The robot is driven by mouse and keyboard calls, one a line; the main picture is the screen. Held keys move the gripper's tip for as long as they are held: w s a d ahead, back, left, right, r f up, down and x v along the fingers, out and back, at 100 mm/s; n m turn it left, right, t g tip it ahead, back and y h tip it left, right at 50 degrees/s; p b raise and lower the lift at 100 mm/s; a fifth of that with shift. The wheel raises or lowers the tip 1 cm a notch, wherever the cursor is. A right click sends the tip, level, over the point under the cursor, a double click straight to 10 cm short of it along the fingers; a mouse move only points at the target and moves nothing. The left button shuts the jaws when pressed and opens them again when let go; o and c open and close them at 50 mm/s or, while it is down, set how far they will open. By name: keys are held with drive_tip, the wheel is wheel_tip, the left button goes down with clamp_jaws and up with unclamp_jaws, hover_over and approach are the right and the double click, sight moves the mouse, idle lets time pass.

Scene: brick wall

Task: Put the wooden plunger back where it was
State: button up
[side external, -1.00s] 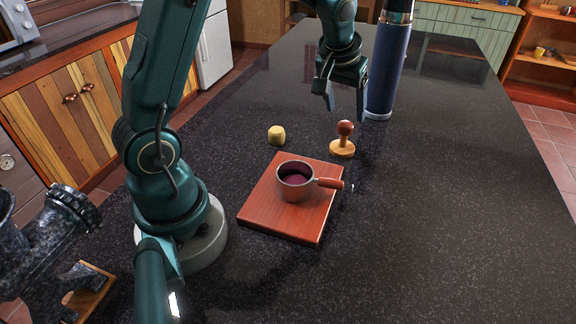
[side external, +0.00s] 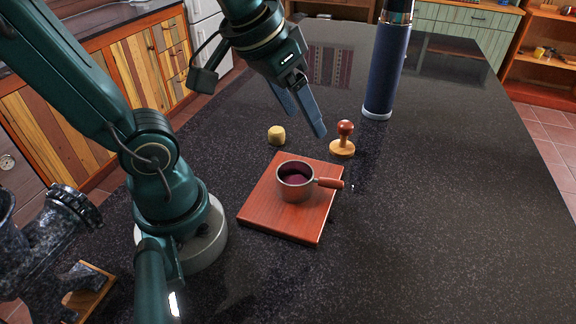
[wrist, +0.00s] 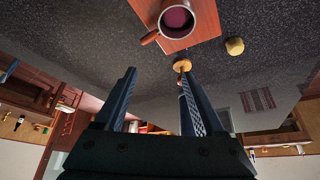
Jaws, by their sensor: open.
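The wooden plunger (side external: 343,140) stands upright on the dark counter, with a round light base and a red-brown knob. It stands just behind the red board, apart from my gripper. In the wrist view the plunger (wrist: 182,66) shows beside the tip of the right finger, which partly hides it. My gripper (side external: 303,114) is open and empty, tilted, in the air to the left of the plunger. Both its fingers show spread in the wrist view (wrist: 158,76).
A red wooden board (side external: 265,212) carries a metal pot (side external: 297,187) with dark red contents and a handle pointing right. A small yellow block (side external: 276,135) lies left of the plunger. A tall blue cylinder (side external: 386,70) stands behind it. The counter to the right is clear.

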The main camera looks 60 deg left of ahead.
drive_tip(key=shift+m+h, duration=0.3)
drive_tip(key=shift+m, duration=0.5)
drive_tip(key=s, duration=0.1)
drive_tip(key=s+d+f, duration=0.1)
drive_tip(key=s, duration=0.1)
drive_tip(key=s+d+f, duration=0.1)
drive_tip(key=shift+s, duration=0.35)
